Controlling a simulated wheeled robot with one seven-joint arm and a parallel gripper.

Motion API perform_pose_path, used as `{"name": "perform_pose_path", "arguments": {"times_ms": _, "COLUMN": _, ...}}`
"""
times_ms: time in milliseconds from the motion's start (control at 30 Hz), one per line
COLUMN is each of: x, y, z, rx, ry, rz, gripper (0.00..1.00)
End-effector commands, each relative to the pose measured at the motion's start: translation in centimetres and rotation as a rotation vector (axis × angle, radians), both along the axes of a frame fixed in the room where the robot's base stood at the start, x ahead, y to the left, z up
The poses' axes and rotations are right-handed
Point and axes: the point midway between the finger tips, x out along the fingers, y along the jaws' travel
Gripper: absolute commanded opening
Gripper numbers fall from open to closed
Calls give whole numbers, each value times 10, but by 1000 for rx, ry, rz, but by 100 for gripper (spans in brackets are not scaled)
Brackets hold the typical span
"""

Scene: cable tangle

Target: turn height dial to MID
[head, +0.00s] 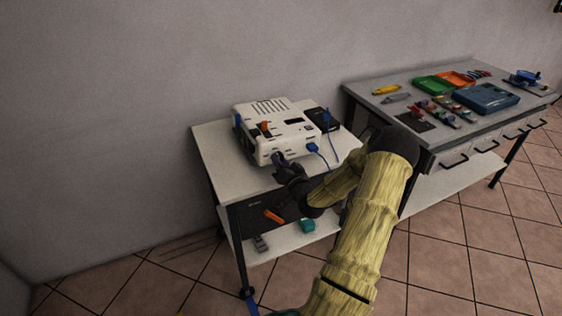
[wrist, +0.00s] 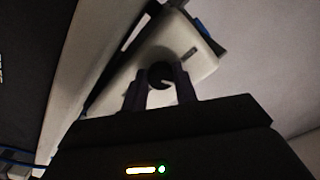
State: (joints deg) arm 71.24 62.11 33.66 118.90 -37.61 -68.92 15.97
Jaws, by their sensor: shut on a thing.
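A white boxy device (head: 275,122) with a slotted top stands on a white cart. In the head view my gripper (head: 279,162) is at the device's front face, near its lower left. In the wrist view my gripper (wrist: 161,90) has its two dark fingers closed on a round black dial (wrist: 160,73) on the pale face of the device (wrist: 193,62). A small dark label or slot shows beside the dial. I cannot read any MID mark or the dial's setting. In the head view the dial is hidden by my gripper.
A blue plug (head: 312,148) with a cable is at the device's front, right of my gripper. A black box (head: 318,118) stands behind it on the cart (head: 215,140). Several loose things lie on the lower shelf. A workbench (head: 365,90) with trays and tools stands to the right.

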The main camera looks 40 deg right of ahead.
Motion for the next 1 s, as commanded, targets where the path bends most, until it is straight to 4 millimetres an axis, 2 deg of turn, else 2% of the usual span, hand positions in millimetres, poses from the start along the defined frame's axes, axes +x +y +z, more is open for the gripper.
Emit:
{"name": "perform_pose_path", "arguments": {"times_ms": 33, "x": -2, "y": 1, "z": -8, "rx": 31, "ry": 13, "rz": 1, "gripper": 6}}
{"name": "perform_pose_path", "arguments": {"times_ms": 767, "x": -3, "y": -1, "z": -10, "rx": 88, "ry": 2, "rz": -5, "gripper": 6}}
{"name": "perform_pose_path", "arguments": {"times_ms": 800, "x": -3, "y": -1, "z": -10, "rx": 88, "ry": 2, "rz": -5, "gripper": 36}}
{"name": "perform_pose_path", "arguments": {"times_ms": 867, "x": -3, "y": -1, "z": -9, "rx": 87, "ry": 1, "rz": -5, "gripper": 48}}
{"name": "perform_pose_path", "arguments": {"times_ms": 1000, "x": -2, "y": -1, "z": -7, "rx": 82, "ry": -5, "rz": -4, "gripper": 50}}
